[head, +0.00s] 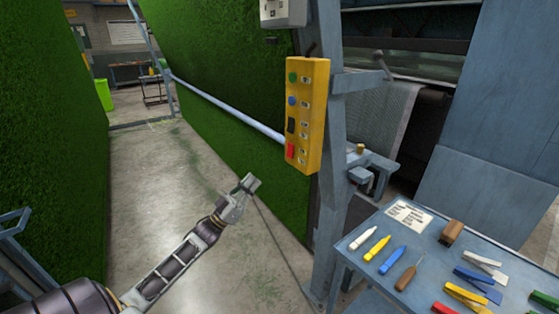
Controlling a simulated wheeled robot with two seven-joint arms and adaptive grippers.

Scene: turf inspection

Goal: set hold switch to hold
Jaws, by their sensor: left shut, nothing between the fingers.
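A yellow control box (307,114) is mounted on the blue-grey steel post in the middle of the head view. Its face carries a green button (293,77), a blue knob (292,101), a black switch (291,125) and a red element (291,150), with small labels beside them. Which of these is the hold switch, and its setting, I cannot tell at this size. My left gripper (250,183) is shut and empty, below and left of the box, apart from it. My right gripper is not in view.
A blue table (357,270) at the lower right holds markers, an awl, a brush, several clips and a paper card (408,214). Green turf walls (215,65) stand behind and at left, with a pale rail (225,108) across. The concrete floor (150,190) between is clear.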

